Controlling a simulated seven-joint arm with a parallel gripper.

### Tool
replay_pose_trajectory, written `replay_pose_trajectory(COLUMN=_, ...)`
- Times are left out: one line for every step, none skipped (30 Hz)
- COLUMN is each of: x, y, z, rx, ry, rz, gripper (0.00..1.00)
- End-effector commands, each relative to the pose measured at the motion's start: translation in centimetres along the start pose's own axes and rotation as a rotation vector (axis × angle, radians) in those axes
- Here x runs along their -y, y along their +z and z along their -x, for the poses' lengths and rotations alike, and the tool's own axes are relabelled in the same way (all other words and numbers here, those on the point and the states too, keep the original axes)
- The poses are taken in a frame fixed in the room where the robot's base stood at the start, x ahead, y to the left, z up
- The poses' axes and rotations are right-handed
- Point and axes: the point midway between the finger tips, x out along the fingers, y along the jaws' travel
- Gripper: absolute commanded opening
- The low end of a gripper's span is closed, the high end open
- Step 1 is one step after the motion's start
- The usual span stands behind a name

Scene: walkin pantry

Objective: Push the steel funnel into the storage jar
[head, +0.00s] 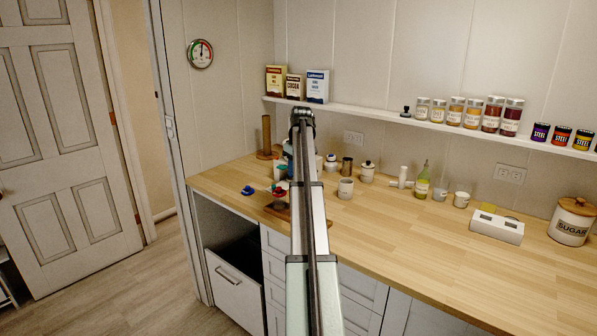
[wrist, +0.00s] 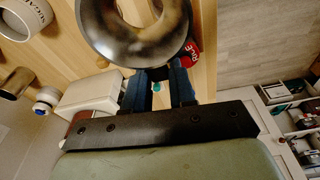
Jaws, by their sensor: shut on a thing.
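The steel funnel (wrist: 152,48) is a shiny, round, dark metal piece with a wide hole, at the top of the wrist view. My gripper (wrist: 168,82) has dark blue fingers shut on its near edge. In the head view my arm hides the gripper and the funnel. I cannot tell for sure which vessel is the storage jar. An open white jar with lettering (wrist: 25,18) shows at the upper left of the wrist view, apart from the funnel.
A small blue object (head: 248,190) lies left of my arm. The counter's front middle is clear.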

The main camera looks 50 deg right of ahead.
Motion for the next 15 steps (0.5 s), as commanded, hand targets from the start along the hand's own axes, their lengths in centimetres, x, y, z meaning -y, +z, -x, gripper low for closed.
replay_pose_trajectory(x=0.0, y=0.1, z=0.0, rx=-0.005, ry=0.013, rz=-0.063, gripper=0.00)
replay_pose_trajectory(x=-0.1, y=0.0, z=0.0, rx=-0.008, ry=0.020, rz=-0.104, gripper=0.00)
replay_pose_trajectory(x=-0.1, y=0.0, z=0.0, rx=-0.012, ry=0.030, rz=-0.162, gripper=0.00)
replay_pose_trajectory(x=-0.2, y=-0.1, z=0.0, rx=-0.015, ry=0.039, rz=-0.205, gripper=0.00)
replay_pose_trajectory(x=-0.3, y=-0.1, z=0.0, rx=-0.018, ry=0.048, rz=-0.250, gripper=0.00)
replay_pose_trajectory(x=-0.4, y=-0.2, z=0.0, rx=-0.021, ry=0.060, rz=-0.308, gripper=0.00)
replay_pose_trajectory(x=-0.5, y=-0.3, z=0.0, rx=-0.024, ry=0.068, rz=-0.351, gripper=0.00)
replay_pose_trajectory(x=-0.6, y=-0.3, z=0.0, rx=-0.027, ry=0.076, rz=-0.391, gripper=0.00)
replay_pose_trajectory(x=-0.7, y=-0.5, z=0.0, rx=-0.031, ry=0.088, rz=-0.444, gripper=0.00)
replay_pose_trajectory(x=-0.8, y=-0.5, z=0.0, rx=-0.034, ry=0.097, rz=-0.481, gripper=0.00)
replay_pose_trajectory(x=-0.9, y=-0.6, z=0.0, rx=-0.036, ry=0.105, rz=-0.517, gripper=0.00)
replay_pose_trajectory(x=-0.9, y=-0.6, z=0.1, rx=-0.040, ry=0.114, rz=-0.561, gripper=0.00)
replay_pose_trajectory(x=-1.0, y=-0.7, z=0.1, rx=-0.042, ry=0.121, rz=-0.592, gripper=0.00)
replay_pose_trajectory(x=-1.0, y=-0.7, z=0.1, rx=-0.044, ry=0.129, rz=-0.620, gripper=0.00)
replay_pose_trajectory(x=-1.0, y=-0.8, z=0.1, rx=-0.048, ry=0.137, rz=-0.653, gripper=0.00)
